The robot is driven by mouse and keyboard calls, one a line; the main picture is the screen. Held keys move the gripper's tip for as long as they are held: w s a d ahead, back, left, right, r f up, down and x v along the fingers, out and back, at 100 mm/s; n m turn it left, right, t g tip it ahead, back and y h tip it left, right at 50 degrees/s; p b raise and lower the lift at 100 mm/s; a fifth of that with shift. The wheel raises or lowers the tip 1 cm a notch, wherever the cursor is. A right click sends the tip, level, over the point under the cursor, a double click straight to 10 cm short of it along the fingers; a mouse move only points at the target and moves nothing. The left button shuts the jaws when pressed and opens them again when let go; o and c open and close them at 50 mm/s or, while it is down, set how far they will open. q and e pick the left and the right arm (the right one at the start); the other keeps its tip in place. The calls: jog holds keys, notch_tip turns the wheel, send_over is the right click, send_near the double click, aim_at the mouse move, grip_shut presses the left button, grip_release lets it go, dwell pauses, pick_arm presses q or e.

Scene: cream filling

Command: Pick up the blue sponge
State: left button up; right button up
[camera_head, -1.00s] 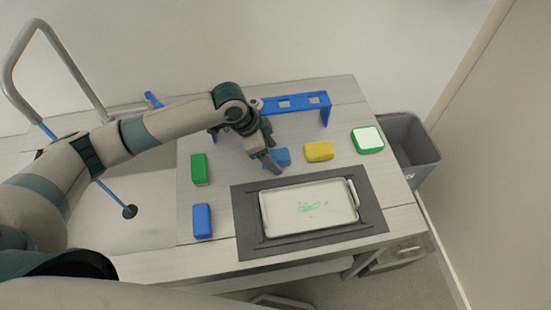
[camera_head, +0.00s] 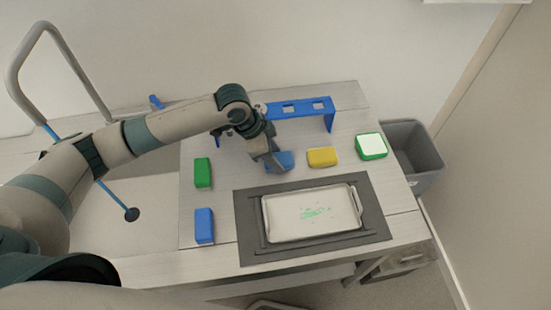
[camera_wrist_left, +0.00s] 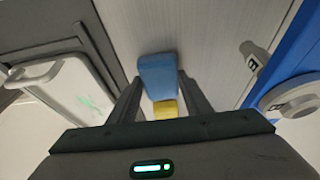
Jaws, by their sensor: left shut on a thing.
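A blue sponge (camera_head: 286,159) is on the worktop between the blue rack and the tray, partly hidden by my left gripper (camera_head: 273,163). In the left wrist view the blue sponge (camera_wrist_left: 157,72) sits between the two fingertips, and the left gripper (camera_wrist_left: 161,88) is shut on it. It looks at worktop height; I cannot tell whether it is clear of the surface. A second blue sponge (camera_head: 204,226) lies at the front left, apart from the gripper. My right gripper is not in view.
A yellow sponge (camera_head: 322,157) lies close to the right of the held one. A green sponge (camera_head: 203,172) is at left, a green-and-white one (camera_head: 371,146) at right. The blue rack (camera_head: 300,107) stands behind, the tray (camera_head: 312,212) in front. A grey bin (camera_head: 414,150) stands beyond the right edge.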

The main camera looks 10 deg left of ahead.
pick_arm(q)
jog(key=r+b, duration=0.1)
jog(key=r, duration=0.2)
jog(key=shift+d+r+b, duration=0.2)
jog(key=shift+b, duration=0.1)
jog(key=s+d+r+b, duration=0.3)
jog(key=d+r, duration=0.3)
jog(key=d, duration=0.4)
jog(key=shift+s+d+r, duration=0.25)
jog(key=shift+s+r, duration=0.15)
jog(key=shift+s, duration=0.2)
jog(key=shift+o, duration=0.9)
jog(key=shift+w+a+n, duration=0.2)
jog(key=shift+a+n, duration=0.1)
jog(key=shift+a, duration=0.3)
jog(key=shift+c, duration=0.3)
jog(key=n+t+y+b, duration=0.2)
jog(key=n+t+y, duration=0.15)
jog(key=n, duration=0.85)
send_near(283, 159)
jog(key=w+a+r, duration=0.4)
jog(key=a+r, duration=0.1)
jog(key=a, duration=0.4)
jog(key=shift+s+a+r+n+g+y, duration=0.15)
jog(key=shift+s+a+n+g+y, duration=0.1)
jog(key=shift+a+n+g, duration=0.25)
